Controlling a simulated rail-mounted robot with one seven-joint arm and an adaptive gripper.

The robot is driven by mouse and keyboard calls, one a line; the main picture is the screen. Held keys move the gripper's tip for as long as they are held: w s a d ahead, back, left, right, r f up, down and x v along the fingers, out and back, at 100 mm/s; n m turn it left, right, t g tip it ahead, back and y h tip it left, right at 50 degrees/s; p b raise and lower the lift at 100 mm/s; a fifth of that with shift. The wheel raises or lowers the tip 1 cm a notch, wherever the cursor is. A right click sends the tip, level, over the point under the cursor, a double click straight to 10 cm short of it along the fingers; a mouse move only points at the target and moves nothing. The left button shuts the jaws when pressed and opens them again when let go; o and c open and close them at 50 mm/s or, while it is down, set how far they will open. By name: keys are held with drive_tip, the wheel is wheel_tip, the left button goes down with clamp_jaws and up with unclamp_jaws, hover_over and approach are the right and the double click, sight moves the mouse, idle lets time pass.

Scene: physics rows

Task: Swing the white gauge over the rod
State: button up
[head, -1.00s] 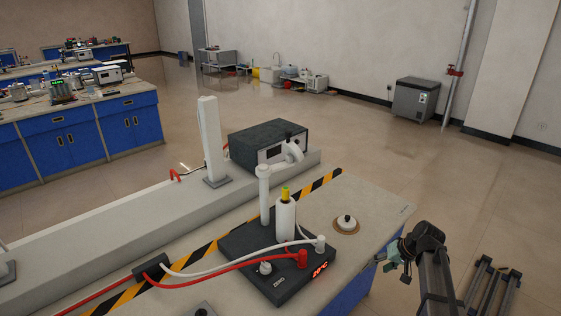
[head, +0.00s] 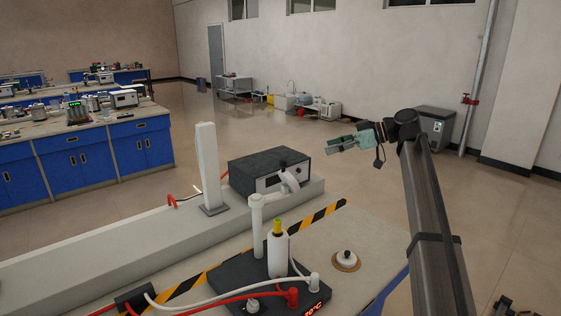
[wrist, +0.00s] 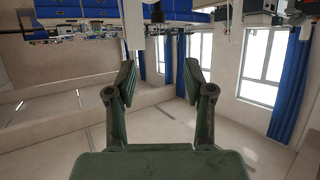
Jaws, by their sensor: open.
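The white gauge (head: 289,178) is a small white piece beside the top of a white post (head: 257,235), in front of a dark instrument box. It points away from the rod. The rod (head: 278,252) is a white cylinder with a yellow tip, upright on a dark base unit to the right of the post. My gripper (head: 340,145) is in the air, above and to the right of the gauge, apart from it. In the wrist view my gripper (wrist: 160,75) has its two fingers spread with nothing between them. A white shape at the top there is unclear.
The dark base unit (head: 215,287) carries red and white cables. A dark instrument box (head: 268,172) and a white column (head: 208,165) stand on the raised ledge behind. A white knob on a brown ring (head: 346,260) sits right of the rod. The air around my gripper is free.

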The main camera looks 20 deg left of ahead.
sight(284, 160)
drive_tip(key=p+x, duration=0.4)
drive_tip(key=x, duration=1.3)
drive_tip(key=shift+w+a+f, duration=0.15)
drive_tip(key=shift+w+f, duration=0.05)
drive_tip(key=shift+f, duration=0.05)
clamp_jaws()
